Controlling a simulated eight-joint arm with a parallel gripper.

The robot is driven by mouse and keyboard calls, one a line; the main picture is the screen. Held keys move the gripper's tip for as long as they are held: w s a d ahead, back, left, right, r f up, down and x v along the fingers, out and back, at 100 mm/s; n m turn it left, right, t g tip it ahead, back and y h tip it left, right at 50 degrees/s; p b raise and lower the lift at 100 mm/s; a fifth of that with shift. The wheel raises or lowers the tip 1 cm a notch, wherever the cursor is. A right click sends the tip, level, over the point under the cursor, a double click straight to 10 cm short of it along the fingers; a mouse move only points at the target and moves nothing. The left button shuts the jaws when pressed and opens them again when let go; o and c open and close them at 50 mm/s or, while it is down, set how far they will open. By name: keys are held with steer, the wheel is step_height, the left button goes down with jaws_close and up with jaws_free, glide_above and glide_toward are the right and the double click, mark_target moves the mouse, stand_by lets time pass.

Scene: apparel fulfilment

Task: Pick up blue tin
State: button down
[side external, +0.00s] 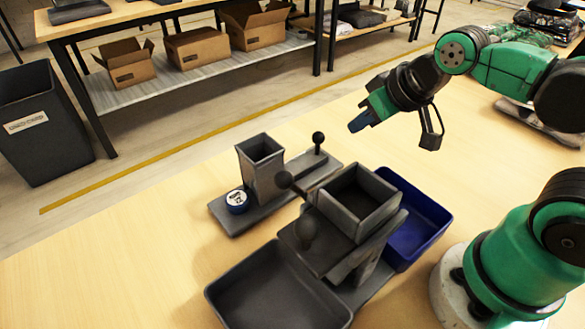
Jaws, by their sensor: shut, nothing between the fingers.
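The blue tin (237,201) is a small round tin with a pale marked top. It sits upright on the grey base plate (222,218), just left of the foot of a square grey tube. My gripper (358,124) is at the upper right, above the table and well apart from the tin. Its fingers point down and to the left. It is shut and holds nothing.
A grey stand with an open box top (357,205) is right of the tin, with ball-topped knobs beside it. A grey tray (275,290) is in front, a blue tray (418,220) behind right. The table left of the plate is clear.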

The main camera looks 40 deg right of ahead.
steer(key=shift+c, duration=0.8)
jaws_free()
step_height(320, 180, up, 5)
steer(key=n+g, duration=0.7)
steer(key=n, duration=1)
glide_above(237, 198)
steer(key=shift+n, duration=0.3)
step_height(237, 198, down, 17)
steer(key=shift+r, duration=0.1)
